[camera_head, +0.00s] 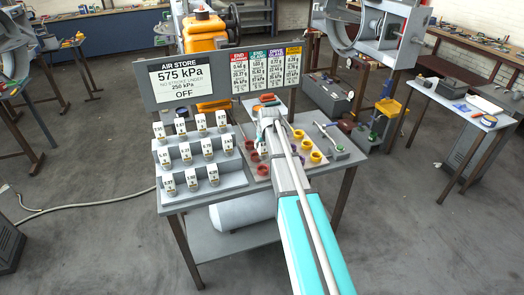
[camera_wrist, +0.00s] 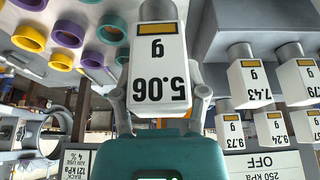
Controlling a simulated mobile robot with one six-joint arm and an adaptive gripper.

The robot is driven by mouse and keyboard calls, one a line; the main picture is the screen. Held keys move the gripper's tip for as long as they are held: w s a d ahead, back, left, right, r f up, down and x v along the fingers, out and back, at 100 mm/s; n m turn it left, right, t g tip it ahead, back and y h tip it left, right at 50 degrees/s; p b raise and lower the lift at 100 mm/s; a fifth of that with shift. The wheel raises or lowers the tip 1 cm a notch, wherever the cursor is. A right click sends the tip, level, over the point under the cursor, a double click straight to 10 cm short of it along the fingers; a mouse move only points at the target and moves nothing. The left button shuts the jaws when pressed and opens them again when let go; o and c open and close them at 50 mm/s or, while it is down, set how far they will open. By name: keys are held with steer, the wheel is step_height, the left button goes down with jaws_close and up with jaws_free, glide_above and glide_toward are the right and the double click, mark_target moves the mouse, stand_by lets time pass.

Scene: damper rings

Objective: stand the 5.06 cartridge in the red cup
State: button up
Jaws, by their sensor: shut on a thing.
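The 5.06 cartridge (camera_wrist: 158,65) fills the middle of the wrist view, a white block with a yellow patch and a grey cylindrical part, its label upside down there. My gripper (camera_wrist: 160,98) is shut on it, one finger on each side. In the head view my gripper (camera_head: 264,138) is over the bench's cup area, partly hidden by my arm; the cartridge is hard to make out there. Several red cups stand left of my arm, the nearest (camera_head: 263,170) and another (camera_head: 254,157) behind it. No red cup shows in the wrist view.
A stepped grey rack (camera_head: 205,184) with several labelled cartridges stands left of the cups. Yellow cups (camera_head: 315,157) and purple cups (camera_wrist: 68,33) stand nearby, with teal cups (camera_wrist: 112,28). A sign board (camera_head: 190,80) reading 575 kPa and OFF rises behind the bench.

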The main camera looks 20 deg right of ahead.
mark_target(262, 157)
stand_by(0.4)
steer(key=shift+f+b, duration=2.25)
steer(key=shift+f, duration=0.05)
steer(key=shift+r, duration=0.1)
steer(key=shift+r+p, duration=2.4)
steer(key=shift+p, duration=0.1)
steer(key=shift+f+b, duration=2.8)
steer(key=shift+f, duration=0.05)
steer(key=shift+f+b, duration=0.3)
steer(key=shift+b, duration=0.05)
steer(key=shift+f+b, duration=0.9)
steer(key=shift+f+b, duration=0.35)
steer(key=o, duration=1.3)
